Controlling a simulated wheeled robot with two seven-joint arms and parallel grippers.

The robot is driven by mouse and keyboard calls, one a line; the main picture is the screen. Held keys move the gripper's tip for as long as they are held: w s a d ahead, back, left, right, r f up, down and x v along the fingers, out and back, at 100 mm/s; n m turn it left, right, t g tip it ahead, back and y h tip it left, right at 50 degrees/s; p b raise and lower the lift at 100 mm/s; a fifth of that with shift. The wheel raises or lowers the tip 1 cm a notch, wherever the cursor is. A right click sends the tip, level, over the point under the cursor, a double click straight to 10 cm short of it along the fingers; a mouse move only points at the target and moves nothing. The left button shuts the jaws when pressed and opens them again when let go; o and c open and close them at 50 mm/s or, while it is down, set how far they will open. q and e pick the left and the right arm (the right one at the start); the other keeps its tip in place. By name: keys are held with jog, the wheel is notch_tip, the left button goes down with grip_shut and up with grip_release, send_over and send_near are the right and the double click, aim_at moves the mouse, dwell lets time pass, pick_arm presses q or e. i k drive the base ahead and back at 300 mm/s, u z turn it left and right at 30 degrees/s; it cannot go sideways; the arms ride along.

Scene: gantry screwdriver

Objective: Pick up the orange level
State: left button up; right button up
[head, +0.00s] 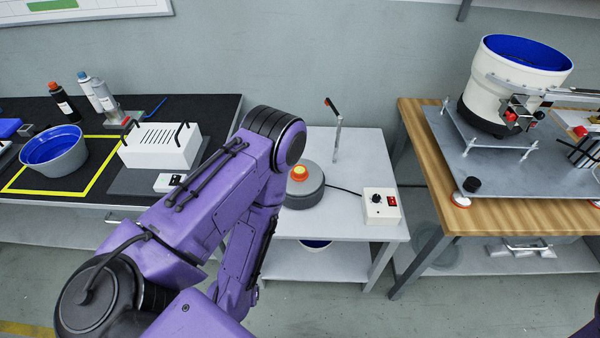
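I cannot make out an orange level anywhere in the head view. My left arm, purple with black joints, rises from the lower left, bends at the elbow in the middle and runs back down in front of the white table (345,150). Its gripper is not visible. My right gripper is not in view either; only a dark sliver shows at the lower right edge.
The white table holds a grey round device (305,190) with an orange-red knob, a control box (381,206) and an upright post (336,135). A black bench (215,108) stands left, a wooden table (415,125) with a bowl feeder (505,95) right. A floor gap separates the right tables.

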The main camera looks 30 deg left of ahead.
aim_at(299, 172)
jog(key=z, duration=0.05)
jog(key=k, duration=0.5)
jog(key=u, duration=1.1)
jog(key=i, duration=0.6)
jog(key=z, duration=0.1)
